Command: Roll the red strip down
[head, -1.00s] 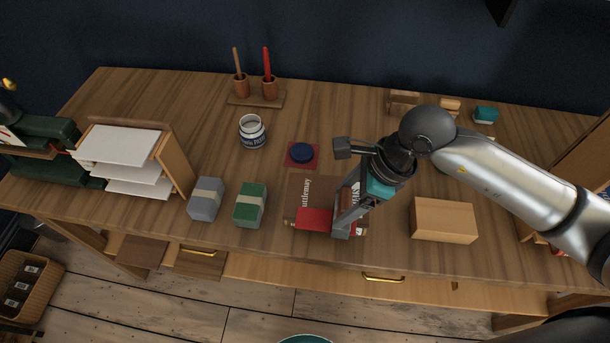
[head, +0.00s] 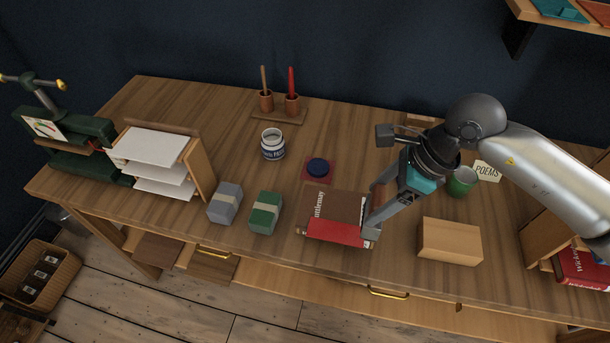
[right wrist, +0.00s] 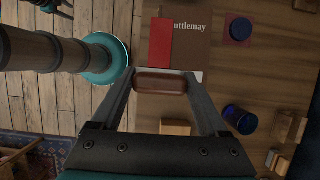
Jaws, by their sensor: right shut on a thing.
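The red strip (head: 338,232) lies along the front edge of a brown book (head: 340,204) lettered "uttlemay" on the desk. In the right wrist view the strip (right wrist: 160,42) lies flat beside the brown cover (right wrist: 188,45). My right gripper (head: 373,222) is at the right end of the book, pointing down. It is shut on a rounded brown bar (right wrist: 162,83), held crosswise between its fingertips just beyond the strip's near end. Whether the bar touches the book or strip is unclear.
A tan block (head: 449,241) stands right of the book. Green (head: 265,212) and grey (head: 225,203) wrapped blocks stand left. A dark blue disc on a red square (head: 317,168), a paste jar (head: 273,144) and a green cup (head: 462,182) stand behind. The desk's front edge is close.

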